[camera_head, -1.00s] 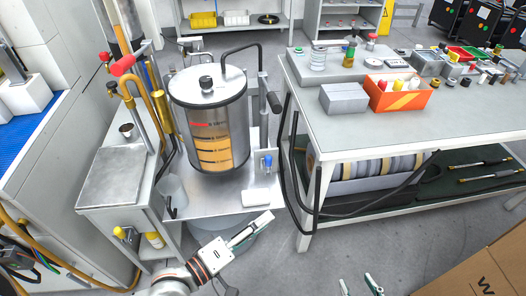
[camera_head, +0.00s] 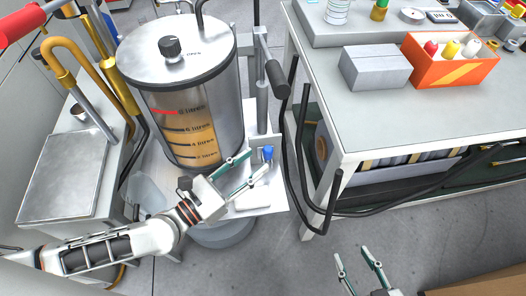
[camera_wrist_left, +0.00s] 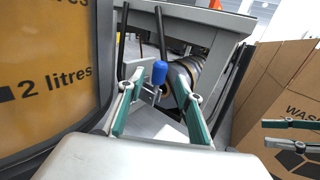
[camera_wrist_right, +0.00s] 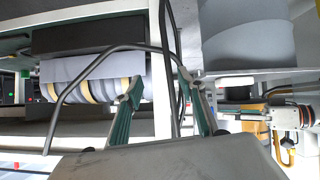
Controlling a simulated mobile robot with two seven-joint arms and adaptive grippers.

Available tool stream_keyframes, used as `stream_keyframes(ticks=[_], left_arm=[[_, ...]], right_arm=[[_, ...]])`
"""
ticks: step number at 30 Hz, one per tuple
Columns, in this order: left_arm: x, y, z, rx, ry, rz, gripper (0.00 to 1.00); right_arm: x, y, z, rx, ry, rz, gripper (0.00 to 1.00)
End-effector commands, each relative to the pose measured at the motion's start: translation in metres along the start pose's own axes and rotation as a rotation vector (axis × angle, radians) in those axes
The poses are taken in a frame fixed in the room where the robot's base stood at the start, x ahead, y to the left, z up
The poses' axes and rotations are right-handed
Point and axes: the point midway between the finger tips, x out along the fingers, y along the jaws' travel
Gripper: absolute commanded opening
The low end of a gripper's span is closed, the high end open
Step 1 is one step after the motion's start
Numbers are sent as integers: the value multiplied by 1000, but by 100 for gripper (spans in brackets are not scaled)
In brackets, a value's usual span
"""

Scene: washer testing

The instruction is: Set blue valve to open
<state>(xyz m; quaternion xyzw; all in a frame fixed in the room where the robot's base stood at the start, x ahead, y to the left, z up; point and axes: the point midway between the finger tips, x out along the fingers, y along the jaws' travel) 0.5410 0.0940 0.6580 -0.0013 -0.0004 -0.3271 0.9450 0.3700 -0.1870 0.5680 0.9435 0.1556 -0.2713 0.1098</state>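The blue valve (camera_head: 267,153) is a small blue handle on a bracket beside the tank's lower right side, above a light metal shelf. It also shows upright in the left wrist view (camera_wrist_left: 160,72). My left gripper (camera_head: 257,162) is open, with its fingertips close to the valve. In the left wrist view the blue handle appears between the two spread fingers; I cannot tell whether either touches it. My right gripper (camera_head: 353,253) is open and empty, low in front of the workbench. The valve is not visible in the right wrist view.
A large metal tank (camera_head: 190,85) with litre marks stands left of the valve. A vertical post with a dark-ended lever (camera_head: 277,78) rises behind it. The white workbench (camera_head: 400,120) and black hoses are at right; a cardboard box (camera_head: 480,290) is lower right. Floor between is clear.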

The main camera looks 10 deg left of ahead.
Motion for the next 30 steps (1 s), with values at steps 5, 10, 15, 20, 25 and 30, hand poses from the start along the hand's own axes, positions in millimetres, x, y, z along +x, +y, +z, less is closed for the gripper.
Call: stream_keyframes(ticks=[5,10,15,20,25,30], left_arm=[[28,0,2,3,-3,0,35],[41,0,0,2,-1,0,35],[44,0,-1,1,2,-1,35],[44,-1,-1,2,2,-1,32],[44,-1,-1,2,2,-1,0],[43,-1,-3,6,0,-1,0]], right_arm=[[0,4,1,-9,-6,7,40],[0,5,6,-13,-16,9,40],[-2,4,10,-13,-24,6,40],[-4,3,12,-11,-29,4,40],[-4,3,12,-12,-28,4,40],[-2,2,15,-10,-31,2,40]])
